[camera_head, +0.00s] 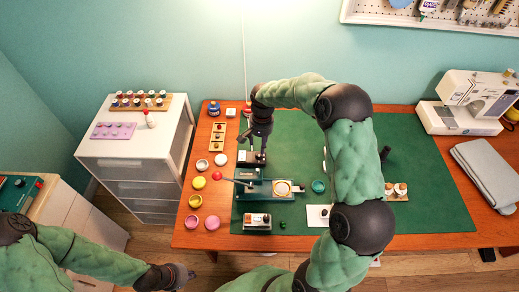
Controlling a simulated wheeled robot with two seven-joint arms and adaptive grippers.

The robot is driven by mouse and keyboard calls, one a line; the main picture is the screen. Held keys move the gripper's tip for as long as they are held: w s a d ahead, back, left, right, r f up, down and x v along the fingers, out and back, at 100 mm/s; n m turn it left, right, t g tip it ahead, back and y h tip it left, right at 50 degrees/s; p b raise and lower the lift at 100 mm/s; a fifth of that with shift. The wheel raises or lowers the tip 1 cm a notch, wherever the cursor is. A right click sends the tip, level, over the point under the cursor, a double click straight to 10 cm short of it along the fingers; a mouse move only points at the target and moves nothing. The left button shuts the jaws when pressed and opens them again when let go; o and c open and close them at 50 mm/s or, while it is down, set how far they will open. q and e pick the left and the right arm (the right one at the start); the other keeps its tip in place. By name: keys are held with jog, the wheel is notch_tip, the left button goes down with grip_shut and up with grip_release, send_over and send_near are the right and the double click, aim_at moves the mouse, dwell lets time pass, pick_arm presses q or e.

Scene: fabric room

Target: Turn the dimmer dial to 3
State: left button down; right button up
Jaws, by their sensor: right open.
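My right arm arches over the table from the front, and its gripper (256,152) points down at the back left of the green mat. The gripper is open, with its fingertips at a small dark box with a pale top (244,158), which may be the dimmer. The gripper partly hides this box; I cannot make out the dial, its marks or whether the fingers touch it. My left gripper (188,277) is low at the front, over the floor, away from the table; its finger opening is not clear.
The green mat (430,205) covers much of the wooden table (205,240). A teal press-like tool (255,188) and several small pots stand in front of my right gripper. A white sewing machine (470,105) is at the right, a white drawer cabinet (140,155) at the left.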

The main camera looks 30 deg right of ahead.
jog(key=shift+s+d+r, duration=0.1)
jog(key=shift+r, duration=2.65)
